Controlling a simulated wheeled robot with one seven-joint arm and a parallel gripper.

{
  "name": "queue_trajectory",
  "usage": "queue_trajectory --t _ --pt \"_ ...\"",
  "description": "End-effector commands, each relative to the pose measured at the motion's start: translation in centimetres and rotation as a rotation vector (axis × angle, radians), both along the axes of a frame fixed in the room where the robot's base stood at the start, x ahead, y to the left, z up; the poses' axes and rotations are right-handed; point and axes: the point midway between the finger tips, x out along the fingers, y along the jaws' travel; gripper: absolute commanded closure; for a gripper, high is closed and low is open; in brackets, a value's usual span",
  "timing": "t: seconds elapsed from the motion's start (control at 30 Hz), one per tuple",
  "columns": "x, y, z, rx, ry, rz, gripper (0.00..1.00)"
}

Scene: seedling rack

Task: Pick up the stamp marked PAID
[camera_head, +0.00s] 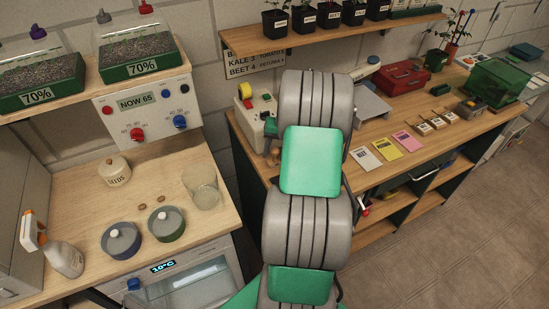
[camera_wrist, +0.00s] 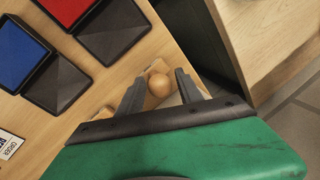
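In the wrist view a round wooden knob (camera_wrist: 159,87), apparently a stamp handle, stands near the edge of the wooden bench (camera_wrist: 180,50). My gripper (camera_wrist: 160,84) is open, with one dark finger on each side of the knob. I cannot tell whether either finger touches it. Paler wooden pieces show beside and behind the knob, partly hidden by the fingers. No PAID marking is readable in either view. In the head view small wooden knobs (camera_head: 274,156) show at the bench's left end; my arm hides the gripper there.
A red ink pad (camera_wrist: 66,10) and a blue ink pad (camera_wrist: 18,55) with dark lids lie left of my gripper. A white printed card (camera_wrist: 8,144) is at the left edge. A dark gap (camera_wrist: 217,58) lies beyond the bench edge. A beige device (camera_head: 258,116) stands behind the knobs.

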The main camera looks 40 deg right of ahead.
Motion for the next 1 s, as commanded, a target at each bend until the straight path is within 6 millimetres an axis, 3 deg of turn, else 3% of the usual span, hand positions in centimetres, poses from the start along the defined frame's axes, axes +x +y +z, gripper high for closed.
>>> queue_trajectory --t 0.5,1.0 --pt "0.00 0.01 0.02 0.000 0.000 0.000 1.00" --pt "0.06 -0.04 0.57 -0.001 -0.002 0.000 1.00"
